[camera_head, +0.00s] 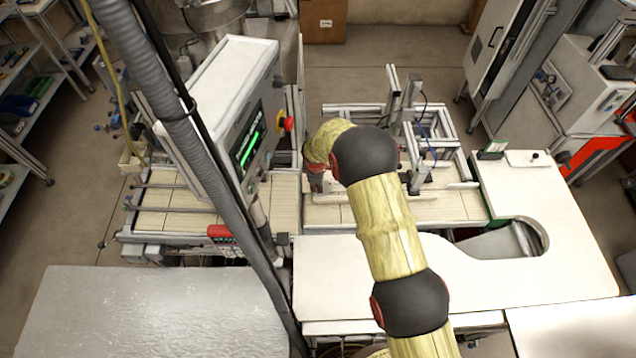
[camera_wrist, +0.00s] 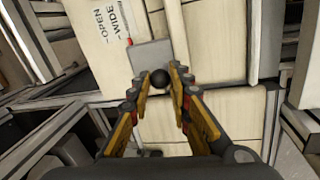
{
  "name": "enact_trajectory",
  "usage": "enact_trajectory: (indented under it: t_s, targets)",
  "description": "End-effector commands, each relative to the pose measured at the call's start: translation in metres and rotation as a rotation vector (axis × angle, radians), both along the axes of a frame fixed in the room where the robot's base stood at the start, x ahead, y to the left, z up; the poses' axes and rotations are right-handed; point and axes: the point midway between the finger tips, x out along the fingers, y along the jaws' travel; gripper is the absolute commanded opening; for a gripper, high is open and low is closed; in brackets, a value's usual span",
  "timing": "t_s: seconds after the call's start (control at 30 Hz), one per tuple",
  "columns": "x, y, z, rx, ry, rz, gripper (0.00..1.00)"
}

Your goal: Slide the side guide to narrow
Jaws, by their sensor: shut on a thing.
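In the wrist view, my gripper (camera_wrist: 160,78) has its two fingers around a round black knob (camera_wrist: 160,77), shut on it. The knob stands at the near edge of a small grey plate (camera_wrist: 151,54), apparently part of the side guide. A cream panel (camera_wrist: 100,50) beside the plate carries the printed words "WIDE" and "OPEN". No "narrow" label is readable. In the head view, my arm reaches over the conveyor (camera_head: 455,205) and hides most of the guide; my gripper (camera_head: 317,182) shows only partly at its end.
A tilted machine console with a green display (camera_head: 248,140) and red button (camera_head: 286,123) stands left of my arm. An aluminium frame (camera_head: 455,125) stands to the right, over the conveyor. A white table (camera_head: 350,270) with a curved cutout lies in front.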

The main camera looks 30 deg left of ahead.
Motion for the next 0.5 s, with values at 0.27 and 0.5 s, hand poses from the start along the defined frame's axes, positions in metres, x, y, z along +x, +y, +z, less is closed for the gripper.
enact_trajectory:
  t_s: [0.27, 0.5]
  targets:
    - [-0.0035, -0.0025, -0.0029, -0.008, 0.008, -0.001, 0.33]
    - [-0.0024, -0.0017, -0.0019, -0.005, 0.006, -0.001, 0.39]
